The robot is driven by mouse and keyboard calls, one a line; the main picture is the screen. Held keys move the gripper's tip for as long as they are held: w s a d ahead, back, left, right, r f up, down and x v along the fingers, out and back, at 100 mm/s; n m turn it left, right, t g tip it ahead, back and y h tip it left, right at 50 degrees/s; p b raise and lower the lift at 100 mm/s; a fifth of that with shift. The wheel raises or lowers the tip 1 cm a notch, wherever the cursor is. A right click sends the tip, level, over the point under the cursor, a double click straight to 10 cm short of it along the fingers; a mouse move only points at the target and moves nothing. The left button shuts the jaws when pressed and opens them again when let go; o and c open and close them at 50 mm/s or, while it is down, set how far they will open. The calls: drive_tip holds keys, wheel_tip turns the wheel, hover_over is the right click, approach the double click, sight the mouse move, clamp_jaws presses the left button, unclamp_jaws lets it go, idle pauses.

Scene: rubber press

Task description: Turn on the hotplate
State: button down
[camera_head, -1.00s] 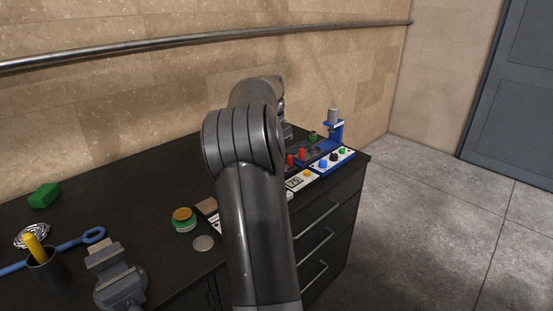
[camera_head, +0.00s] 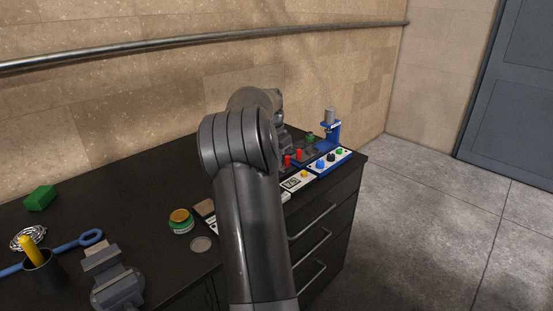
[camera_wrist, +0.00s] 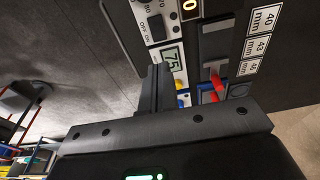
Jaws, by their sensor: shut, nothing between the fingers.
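In the wrist view, my gripper (camera_wrist: 157,75) is shut and empty, its fingertips close to a white control panel. The panel (camera_wrist: 152,12) bears OFF and ON lettering, part of a numbered dial and a dark switch (camera_wrist: 157,28). I cannot tell whether the switch is on or off, or whether the fingers touch anything. In the head view my arm covers the middle of the bench and much of the controls, and my gripper cannot be made out.
Red handles (camera_head: 299,154) and a blue press-like stand (camera_head: 330,131) are at the bench's right end. A green-and-gold jar (camera_head: 180,221), a vise (camera_head: 117,281), a dark cup (camera_head: 43,269) and a green block (camera_head: 40,197) are at left. A wall runs behind.

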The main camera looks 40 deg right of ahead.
drive_tip(key=f, duration=0.3)
drive_tip(key=d+f, duration=0.1)
drive_tip(key=f, duration=0.6)
drive_tip(key=shift+d+f, duration=0.1)
drive_tip(key=shift+d, duration=0.2)
drive_tip(key=shift+d+f+y, duration=0.2)
drive_tip(key=shift+f+y, duration=0.1)
drive_tip(key=shift+a, duration=0.25)
drive_tip(key=shift+a+r, duration=0.25)
drive_tip(key=shift+a, duration=0.4)
